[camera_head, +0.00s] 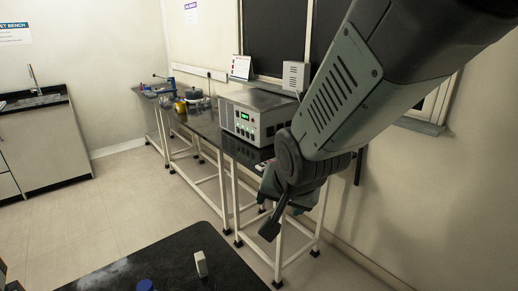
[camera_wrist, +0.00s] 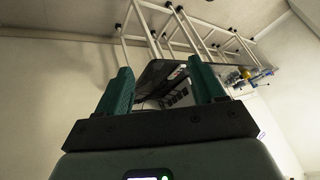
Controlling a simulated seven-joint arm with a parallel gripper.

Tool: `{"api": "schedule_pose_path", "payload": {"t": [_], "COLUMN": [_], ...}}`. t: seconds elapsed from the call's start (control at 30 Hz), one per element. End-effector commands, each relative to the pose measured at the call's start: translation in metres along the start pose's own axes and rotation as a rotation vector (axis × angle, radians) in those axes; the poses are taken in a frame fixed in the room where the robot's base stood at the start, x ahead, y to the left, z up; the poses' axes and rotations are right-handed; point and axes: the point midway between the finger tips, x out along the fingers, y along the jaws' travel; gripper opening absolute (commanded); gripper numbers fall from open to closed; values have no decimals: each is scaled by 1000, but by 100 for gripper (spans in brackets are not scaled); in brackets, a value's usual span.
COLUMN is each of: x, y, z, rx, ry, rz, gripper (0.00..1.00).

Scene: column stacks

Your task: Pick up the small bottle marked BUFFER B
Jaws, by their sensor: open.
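No label reading BUFFER B can be made out in either view, so I cannot tell which thing is that bottle. A small white upright object (camera_head: 201,263) stands on the near black table; its marking is too small to read. A blue round top (camera_head: 146,285) shows at the bottom edge of the head view, the rest of it cut off. My gripper is open and empty in the wrist view (camera_wrist: 162,68), its two green fingers apart. In the head view it hangs low before the long bench, well apart from the white object.
The black near table (camera_head: 165,262) fills the bottom of the head view. A long dark bench (camera_head: 205,130) along the wall carries a grey instrument (camera_head: 254,117) and a yellow item (camera_head: 181,107). A sink cabinet (camera_head: 45,145) stands left. The middle floor is clear.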

Motion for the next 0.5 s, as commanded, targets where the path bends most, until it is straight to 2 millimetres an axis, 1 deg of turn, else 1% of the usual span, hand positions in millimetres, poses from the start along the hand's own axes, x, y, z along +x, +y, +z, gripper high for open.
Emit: {"api": "schedule_pose_path", "payload": {"t": [0.03,0.1,0.17,0.2,0.27,0.33,0.4,0.5], "x": [26,54,77,90,108,125,138,151], "y": [-13,-34,-51,-64,-82,-103,-124,-152], "z": [10,23,37,47,64,86,108,140], "rx": [35,98,162,208,286,389,504,689], "ry": [-27,-51,-80,-103,-143,-198,-261,-362], "rz": [-45,-118,-185,-231,-300,-381,-462,-570], "gripper": [68,68,68,68,68,68,68,68]}}
